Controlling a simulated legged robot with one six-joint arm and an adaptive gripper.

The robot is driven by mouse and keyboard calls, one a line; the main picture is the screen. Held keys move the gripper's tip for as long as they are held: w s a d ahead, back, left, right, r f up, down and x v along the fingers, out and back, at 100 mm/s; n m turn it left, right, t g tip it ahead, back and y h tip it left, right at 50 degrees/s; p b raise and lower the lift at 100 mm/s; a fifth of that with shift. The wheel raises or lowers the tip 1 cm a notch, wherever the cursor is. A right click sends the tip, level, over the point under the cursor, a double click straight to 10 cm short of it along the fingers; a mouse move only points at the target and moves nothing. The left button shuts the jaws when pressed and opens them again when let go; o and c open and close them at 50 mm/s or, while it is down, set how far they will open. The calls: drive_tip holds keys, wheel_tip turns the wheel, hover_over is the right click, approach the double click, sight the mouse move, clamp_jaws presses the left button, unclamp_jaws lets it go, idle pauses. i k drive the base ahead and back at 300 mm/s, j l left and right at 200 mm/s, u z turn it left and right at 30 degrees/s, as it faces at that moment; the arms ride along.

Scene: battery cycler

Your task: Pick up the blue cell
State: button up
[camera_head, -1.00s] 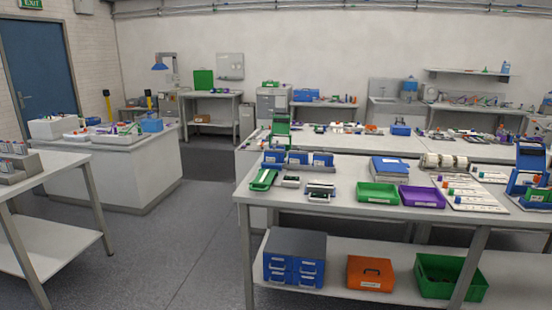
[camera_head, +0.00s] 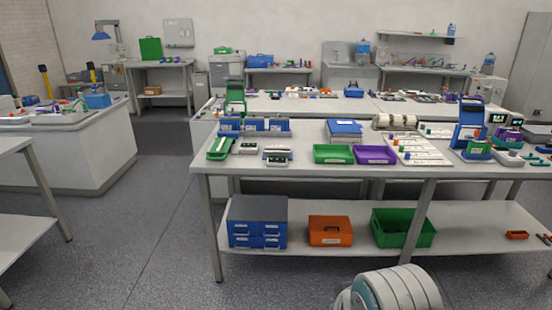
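No blue cell can be made out for certain at this distance. A white board (camera_head: 428,158) with small coloured pieces lies on the near workbench (camera_head: 300,173), right of the middle. The pieces are too small to tell which one is a blue cell. A green tray (camera_head: 334,155) and a purple tray (camera_head: 375,156) stand to the left of the board. My gripper is not in view. A white ribbed rounded part at the bottom edge may be part of my arm.
Blue drawers (camera_head: 257,228), an orange box (camera_head: 330,230) and a green crate (camera_head: 404,236) sit on the lower shelf. A blue stand (camera_head: 470,122) rises at the bench's right. The grey floor (camera_head: 150,230) is clear left of the bench.

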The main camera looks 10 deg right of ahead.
sight(225, 125)
drive_tip(key=i+j+u, duration=0.5)
drive_tip(key=i, duration=0.25)
drive_tip(key=i+j+u, duration=0.3)
drive_tip(key=i+u, duration=0.2)
drive_tip(key=i, duration=0.3)
drive_tip(key=i+l+u, duration=0.1)
drive_tip(key=i+u, duration=0.35)
drive_tip(key=i, duration=0.35)
drive_tip(key=i+z, duration=0.15)
drive_tip(key=i, duration=0.4)
drive_tip(key=i+j+z, duration=0.15)
drive_tip(key=i, duration=0.4)
drive_tip(key=i+j+z, duration=0.1)
drive_tip(key=i, duration=0.5)
drive_tip(key=i+l+z, duration=0.15)
drive_tip(key=i+z, duration=0.5)
drive_tip(key=z, duration=0.15)
drive_tip(key=i+z, duration=0.4)
drive_tip(key=i+j+z, duration=0.25)
drive_tip(key=z, duration=0.15)
drive_tip(key=i+l+z, duration=0.2)
drive_tip(key=z, duration=0.25)
drive_tip(key=i+z, duration=0.75)
drive_tip(key=z, duration=0.15)
drive_tip(key=i+j+z, duration=0.15)
drive_tip(key=i+z, duration=0.15)
drive_tip(key=z, duration=0.15)
